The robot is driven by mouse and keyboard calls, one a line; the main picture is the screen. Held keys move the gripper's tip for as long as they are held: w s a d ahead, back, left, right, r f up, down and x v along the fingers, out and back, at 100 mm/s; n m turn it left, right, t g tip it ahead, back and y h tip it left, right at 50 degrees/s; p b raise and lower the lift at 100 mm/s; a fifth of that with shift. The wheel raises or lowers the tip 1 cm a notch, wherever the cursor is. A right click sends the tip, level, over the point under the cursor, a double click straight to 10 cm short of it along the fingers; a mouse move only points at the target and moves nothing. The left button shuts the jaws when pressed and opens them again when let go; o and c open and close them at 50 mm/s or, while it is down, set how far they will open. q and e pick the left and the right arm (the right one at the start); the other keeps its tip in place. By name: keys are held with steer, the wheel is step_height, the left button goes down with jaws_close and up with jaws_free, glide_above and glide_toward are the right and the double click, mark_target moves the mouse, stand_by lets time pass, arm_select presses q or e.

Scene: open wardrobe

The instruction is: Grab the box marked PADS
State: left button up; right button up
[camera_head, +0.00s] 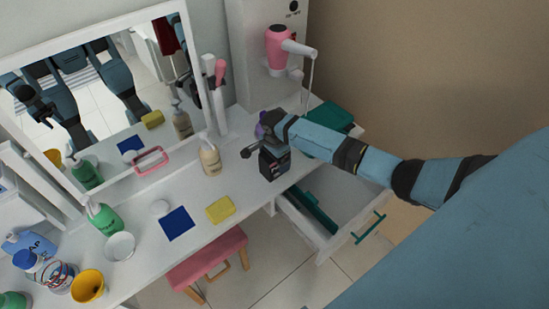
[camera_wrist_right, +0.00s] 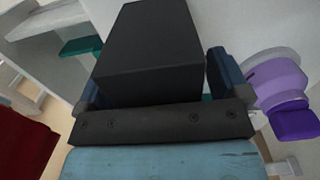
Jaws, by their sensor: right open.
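A dark box (camera_head: 274,164) stands on the white tabletop near its front edge, close to the open drawer. It has pale print on its side, too small to read, so I cannot confirm the PADS mark. My right gripper (camera_head: 262,148) is at the top of this box and hides part of it. In the right wrist view the black box (camera_wrist_right: 150,45) lies between the two blue fingers of the open right gripper (camera_wrist_right: 155,85). I cannot tell whether the fingers touch it. My left gripper is not directly in view.
A purple item (camera_wrist_right: 277,85) is close beside the right finger. A tan pump bottle (camera_head: 210,157) stands left of the box. An open drawer (camera_head: 340,205) juts out below right. A yellow sponge (camera_head: 220,209) and blue cloth (camera_head: 177,223) lie left.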

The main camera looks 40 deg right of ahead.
steer(key=c, duration=1.1)
steer(key=shift+r, duration=0.1)
